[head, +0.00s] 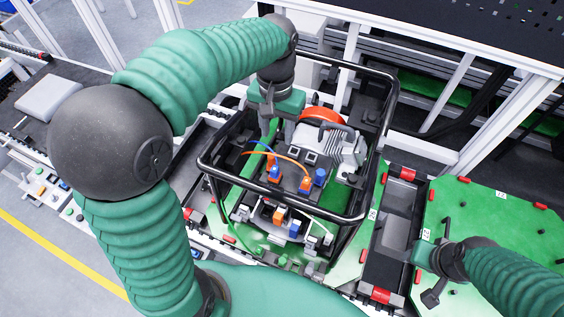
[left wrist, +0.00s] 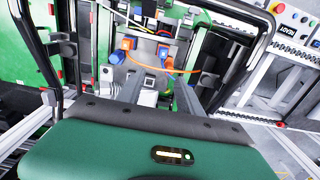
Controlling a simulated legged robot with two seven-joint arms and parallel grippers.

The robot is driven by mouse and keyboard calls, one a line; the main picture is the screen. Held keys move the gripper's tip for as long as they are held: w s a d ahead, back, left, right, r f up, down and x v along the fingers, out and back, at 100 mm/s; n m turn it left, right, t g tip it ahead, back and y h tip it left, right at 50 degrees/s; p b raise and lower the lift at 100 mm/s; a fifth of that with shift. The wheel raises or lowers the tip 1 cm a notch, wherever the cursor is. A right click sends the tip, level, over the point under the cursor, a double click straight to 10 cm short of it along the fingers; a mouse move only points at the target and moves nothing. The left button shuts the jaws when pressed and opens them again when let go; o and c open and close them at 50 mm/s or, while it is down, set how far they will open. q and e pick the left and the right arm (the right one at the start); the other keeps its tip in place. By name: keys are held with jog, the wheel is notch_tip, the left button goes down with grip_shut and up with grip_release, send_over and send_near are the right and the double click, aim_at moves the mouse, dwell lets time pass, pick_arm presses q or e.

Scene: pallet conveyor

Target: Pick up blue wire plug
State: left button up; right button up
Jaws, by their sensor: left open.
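In the head view, a blue wire (head: 262,147) arcs near an orange wire (head: 285,158) over the grey plug panel inside the black frame. Blue plugs stand at the panel's right (head: 319,175) and lower on the unit (head: 294,230). Orange plugs (head: 305,184) stand beside them. My left gripper (head: 281,134) points down at the far side of the panel. In the left wrist view its two fingers (left wrist: 160,92) are apart with nothing held between them. Beyond them are a blue plug (left wrist: 117,57), an orange plug (left wrist: 127,43) and the orange wire (left wrist: 150,68). My right gripper (head: 432,270) is at the right, its jaws unclear.
The black tubular frame (head: 208,160) surrounds the unit and stands close to my left arm. An orange-red round part (head: 321,115) and a grey finned motor (head: 340,143) sit behind the panel. A green pallet plate (head: 490,220) with red blocks lies at the right.

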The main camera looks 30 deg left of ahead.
pick_arm(q)
jog(key=p, duration=0.1)
send_near(275, 167)
jog(key=shift+s+f, duration=0.3)
jog(key=shift+s, duration=0.4)
jog(key=f, duration=0.1)
jog(key=w+f, duration=0.1)
jog(key=f+p, duration=0.1)
jog(key=shift+w+a+f, duration=0.15)
jog(key=shift+w+f, duration=0.15)
jog(key=shift+f, duration=0.1)
jog(key=f, duration=0.1)
jog(key=f+p, duration=0.2)
jog(key=f, duration=0.1)
jog(key=shift+s+d, duration=0.1)
jog(key=shift+d, duration=0.25)
jog(key=shift+s+f, duration=0.15)
jog(key=shift+f, duration=0.05)
jog(key=shift+a+f, duration=0.15)
jog(key=shift+a, duration=0.1)
jog(key=c, duration=0.7)
jog(key=shift+w, duration=0.2)
grip_shut()
jog(key=shift+d, duration=0.15)
pick_arm(e)
jog(key=v, duration=0.5)
jog(key=shift+a, duration=0.25)
pick_arm(q)
jog(key=shift+s, duration=0.1)
